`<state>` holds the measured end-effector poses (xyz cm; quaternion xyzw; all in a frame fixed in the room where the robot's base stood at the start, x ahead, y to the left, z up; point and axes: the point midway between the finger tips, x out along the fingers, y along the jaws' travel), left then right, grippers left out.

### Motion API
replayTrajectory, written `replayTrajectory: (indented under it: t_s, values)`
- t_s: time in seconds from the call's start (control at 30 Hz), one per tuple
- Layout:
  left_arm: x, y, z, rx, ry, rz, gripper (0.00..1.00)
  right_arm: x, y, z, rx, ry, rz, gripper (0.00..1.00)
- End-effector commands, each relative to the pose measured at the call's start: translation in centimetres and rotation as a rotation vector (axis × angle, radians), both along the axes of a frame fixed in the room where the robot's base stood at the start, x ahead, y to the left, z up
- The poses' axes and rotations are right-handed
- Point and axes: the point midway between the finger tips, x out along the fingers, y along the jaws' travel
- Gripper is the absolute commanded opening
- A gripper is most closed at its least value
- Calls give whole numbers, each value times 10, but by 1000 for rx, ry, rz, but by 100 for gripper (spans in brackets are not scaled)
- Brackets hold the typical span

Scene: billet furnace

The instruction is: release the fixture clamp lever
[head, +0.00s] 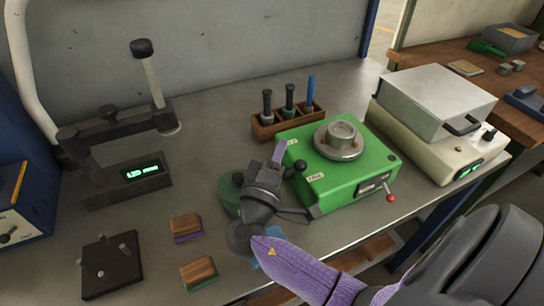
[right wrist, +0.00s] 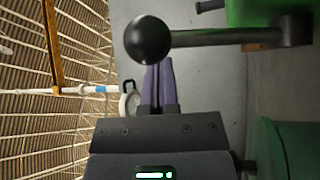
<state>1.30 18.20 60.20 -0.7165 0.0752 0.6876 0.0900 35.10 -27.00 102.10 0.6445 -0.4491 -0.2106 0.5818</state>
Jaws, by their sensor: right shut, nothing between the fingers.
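The clamp lever has a black ball knob (head: 300,166) beside the left side of the green fixture box (head: 340,188). In the right wrist view the knob (right wrist: 149,40) sits on a grey rod that runs right to a dark pivot. A round metal fixture (head: 340,138) sits on top of the box. My right gripper (head: 279,152) is shut and empty, its purple fingers close to the knob's left. In the right wrist view the knob covers the fingertips (right wrist: 158,70); I cannot tell if they touch. My left gripper is not in view.
A wooden rack (head: 268,132) with several handled tools stands behind the box. A green round object (head: 229,192) is beside my right gripper. A cream machine (head: 440,135) stands right, a black device with a display (head: 125,180) left. Wooden blocks (head: 186,226) lie in front.

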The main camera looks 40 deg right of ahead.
Motion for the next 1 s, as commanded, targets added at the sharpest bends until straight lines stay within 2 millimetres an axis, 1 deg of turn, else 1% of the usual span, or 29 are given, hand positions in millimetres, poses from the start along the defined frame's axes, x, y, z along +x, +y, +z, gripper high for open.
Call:
replayTrajectory:
  t_s: [0.03,0.13,0.3,0.6,1.0]
  values:
    - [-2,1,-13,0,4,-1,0,-3,1,-8,-9,-35,0,0]
    - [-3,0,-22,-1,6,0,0,-10,3,-7,-28,-110,-1,0]
    - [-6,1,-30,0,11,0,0,-20,5,-7,-27,-116,0,0]
    - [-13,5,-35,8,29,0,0,-29,7,-9,-26,-114,0,0]
    - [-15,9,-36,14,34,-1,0,-31,8,-9,-27,-114,0,0]
